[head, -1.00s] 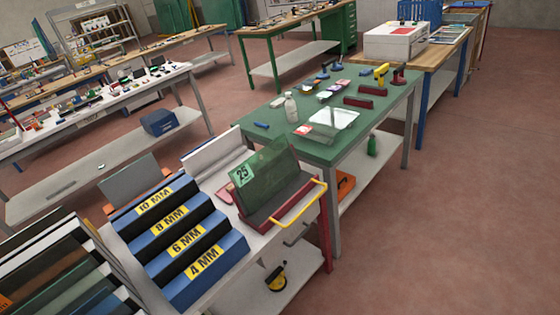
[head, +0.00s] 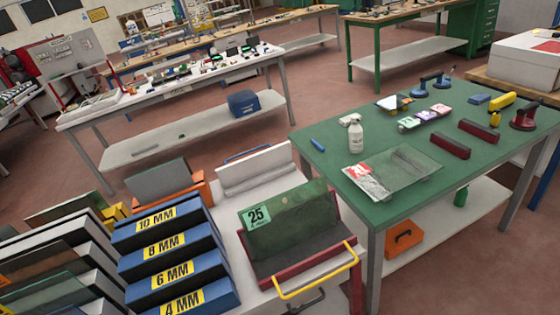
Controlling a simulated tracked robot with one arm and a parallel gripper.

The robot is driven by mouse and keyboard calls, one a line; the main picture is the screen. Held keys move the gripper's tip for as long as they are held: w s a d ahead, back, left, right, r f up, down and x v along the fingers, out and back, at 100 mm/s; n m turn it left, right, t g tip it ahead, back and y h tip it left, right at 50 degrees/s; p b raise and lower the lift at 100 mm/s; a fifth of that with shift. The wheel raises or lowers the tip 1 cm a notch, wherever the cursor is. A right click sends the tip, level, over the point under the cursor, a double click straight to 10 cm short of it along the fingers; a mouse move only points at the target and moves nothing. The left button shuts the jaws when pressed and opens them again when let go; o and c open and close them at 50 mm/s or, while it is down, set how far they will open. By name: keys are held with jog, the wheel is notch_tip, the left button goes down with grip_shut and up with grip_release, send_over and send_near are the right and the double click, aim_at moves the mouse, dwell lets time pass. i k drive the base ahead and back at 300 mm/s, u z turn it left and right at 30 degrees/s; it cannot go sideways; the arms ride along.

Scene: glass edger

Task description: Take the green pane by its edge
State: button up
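The green pane (head: 300,215) is a dark, see-through green sheet in the lower middle of the head view. A pale green tag marked 25 (head: 256,216) is at its left end. It leans in a dark red holder (head: 342,255) with a yellow handle (head: 316,277) at the front. The pane's top edge is uncovered. My gripper does not show in the view, so its distance from the pane and its state are hidden.
A stepped blue rack (head: 196,245) marked 10, 8, 6 and 4 MM stands close to the pane's left. The green table (head: 320,165) at right holds a bottle (head: 355,134) and tools. Floor at lower right is open.

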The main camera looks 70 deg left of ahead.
aim_at(278, 223)
jog(key=u, duration=0.5)
jog(key=i, duration=0.95)
jog(key=u, duration=1.1)
jog(key=i, duration=0.5)
jog(key=u, duration=0.25)
jog(key=k, duration=0.95)
jog(key=u, duration=0.15)
jog(key=i, duration=0.95)
jog(key=z, duration=0.1)
